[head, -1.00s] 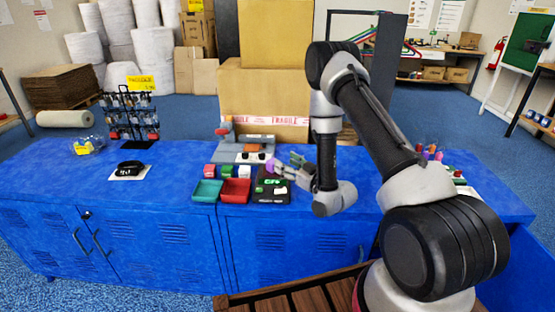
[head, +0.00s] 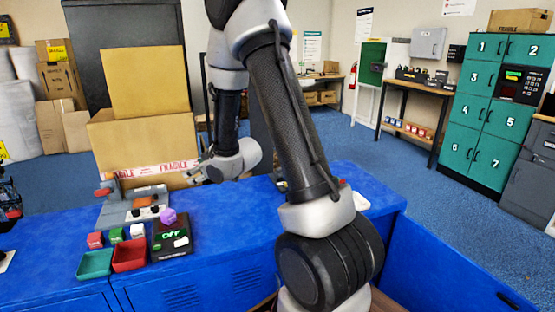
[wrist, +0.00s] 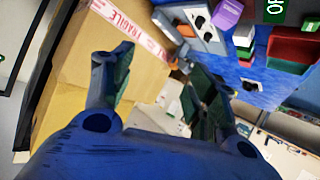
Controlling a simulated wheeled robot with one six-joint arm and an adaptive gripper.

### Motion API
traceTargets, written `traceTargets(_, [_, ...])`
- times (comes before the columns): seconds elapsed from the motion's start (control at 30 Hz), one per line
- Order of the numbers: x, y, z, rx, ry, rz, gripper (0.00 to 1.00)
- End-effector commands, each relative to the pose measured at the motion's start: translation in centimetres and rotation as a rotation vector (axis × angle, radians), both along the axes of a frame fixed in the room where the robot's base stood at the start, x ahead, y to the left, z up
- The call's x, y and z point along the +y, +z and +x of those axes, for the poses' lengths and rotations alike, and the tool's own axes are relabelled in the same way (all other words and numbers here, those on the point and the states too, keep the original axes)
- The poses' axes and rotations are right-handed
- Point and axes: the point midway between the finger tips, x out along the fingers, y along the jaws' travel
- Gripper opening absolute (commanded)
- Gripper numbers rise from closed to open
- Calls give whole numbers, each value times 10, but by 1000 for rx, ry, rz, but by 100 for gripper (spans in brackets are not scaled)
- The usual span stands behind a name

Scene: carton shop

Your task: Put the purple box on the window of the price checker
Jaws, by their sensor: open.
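The purple box (head: 168,216) rests on the back part of a black device, the price checker (head: 168,249), whose green display reads OFF. Whether it sits squarely on the window I cannot tell. In the wrist view, the purple box (wrist: 228,14) shows at the top edge, and the price checker is mostly cut off. My gripper (head: 194,174) is open and empty, above and behind the purple box, near the big cartons. Its two spread fingers (wrist: 160,80) show in the wrist view with nothing between them.
Red (head: 95,240), green (head: 117,235) and white (head: 137,231) boxes stand left of the price checker. A teal tray (head: 95,264) and a red tray (head: 129,256) lie in front of them. A grey device (head: 120,212) stands behind. Large cartons (head: 146,145) rise beyond the blue counter.

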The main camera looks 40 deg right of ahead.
Motion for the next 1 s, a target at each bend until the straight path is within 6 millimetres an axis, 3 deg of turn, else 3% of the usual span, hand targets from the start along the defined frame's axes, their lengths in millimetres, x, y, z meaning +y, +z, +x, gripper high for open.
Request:
traceTargets(0.03, [-9, 27, -9, 29, -38, -25, 58])
traceTargets(0.17, [-33, 74, -49, 153, -148, -66, 58])
traceTargets(0.3, [-51, 116, -115, 294, -262, -67, 58])
traceTargets(0.37, [-56, 131, -149, 356, -306, -55, 58])
traceTargets(0.5, [-57, 154, -235, 502, -384, -10, 58])
traceTargets(0.6, [-53, 162, -291, 593, -415, 24, 58])
traceTargets(0.7, [-47, 165, -332, 664, -428, 48, 58])
traceTargets(0.83, [-43, 165, -362, 716, -434, 64, 58])
traceTargets(1.0, [-42, 164, -369, 732, -436, 67, 58])
